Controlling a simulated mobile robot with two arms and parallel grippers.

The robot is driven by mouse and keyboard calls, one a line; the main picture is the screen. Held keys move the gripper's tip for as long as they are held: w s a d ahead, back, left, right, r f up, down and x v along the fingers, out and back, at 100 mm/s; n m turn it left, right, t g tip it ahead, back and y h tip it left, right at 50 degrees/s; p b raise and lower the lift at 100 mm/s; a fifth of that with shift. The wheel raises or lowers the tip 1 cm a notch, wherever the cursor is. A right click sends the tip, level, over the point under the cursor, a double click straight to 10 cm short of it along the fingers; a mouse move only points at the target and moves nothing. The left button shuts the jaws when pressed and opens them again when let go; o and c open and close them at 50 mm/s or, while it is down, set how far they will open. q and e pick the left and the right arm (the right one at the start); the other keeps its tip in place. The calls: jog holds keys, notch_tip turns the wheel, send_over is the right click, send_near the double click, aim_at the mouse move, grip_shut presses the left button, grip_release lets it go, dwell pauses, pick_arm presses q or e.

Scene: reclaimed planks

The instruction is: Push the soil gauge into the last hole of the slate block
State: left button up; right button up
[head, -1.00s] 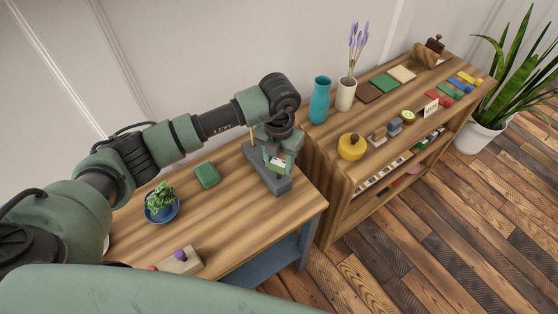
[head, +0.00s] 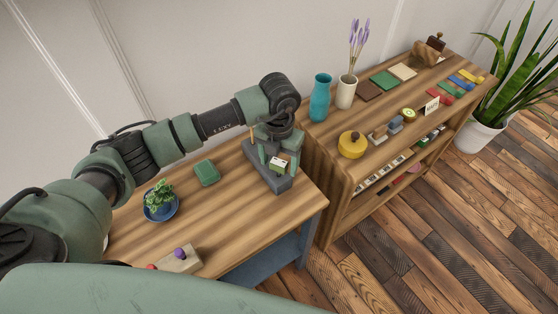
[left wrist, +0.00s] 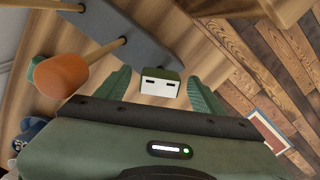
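The soil gauge (head: 278,163) has a white face with two dark slots and a green top. In the left wrist view the gauge (left wrist: 160,82) sits between my left gripper's fingers (left wrist: 160,90), with a gap on each side. My left gripper (head: 278,160) is open around it, above the near end of the slate block (head: 281,187). The grey block (left wrist: 150,45) lies beyond the gauge in the left wrist view. The gauge's stem and its hole are hidden. An orange-handled piece (left wrist: 62,75) on a thin rod stands at the block. My right gripper is out of view.
The wooden table holds a green box (head: 207,173), a potted plant on a blue saucer (head: 161,203) and a pale block with coloured knobs (head: 181,261). A wooden shelf (head: 340,170) with a yellow pot (head: 351,147) and vases stands close at right.

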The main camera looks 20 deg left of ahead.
pick_arm(q)
notch_tip(320, 180, up, 8)
jog(key=shift+f+b, duration=0.1)
jog(key=shift+b, duration=0.65)
notch_tip(320, 180, up, 9)
jog(key=p, duration=0.5)
dwell(0.9)
dwell(0.4)
